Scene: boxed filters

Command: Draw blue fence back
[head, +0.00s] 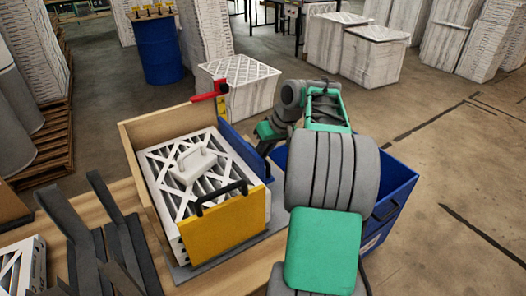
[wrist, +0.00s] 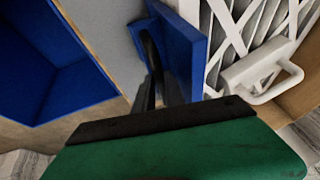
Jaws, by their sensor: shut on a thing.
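The blue fence (head: 238,150) is an upright panel along the right side of the boxed filter (head: 160,165). It also shows in the wrist view (wrist: 188,55), close beside the white filter (wrist: 245,30); I cannot tell whether they touch. My gripper (head: 264,150) is at the fence's outer side, shut on its dark handle (wrist: 152,48). My own arm hides part of this area in the head view. The filter has a white handle (head: 193,163) on top. A yellow fence (head: 225,220) with a black handle stands across its front.
Wooden walls (head: 125,150) bound the filter's left and back. A red clamp (head: 210,92) sits at the back corner. A blue bin (head: 398,180) stands right of the fence, with a strip of grey plate (wrist: 108,30) between. Black upright prongs (head: 90,235) stand at front left.

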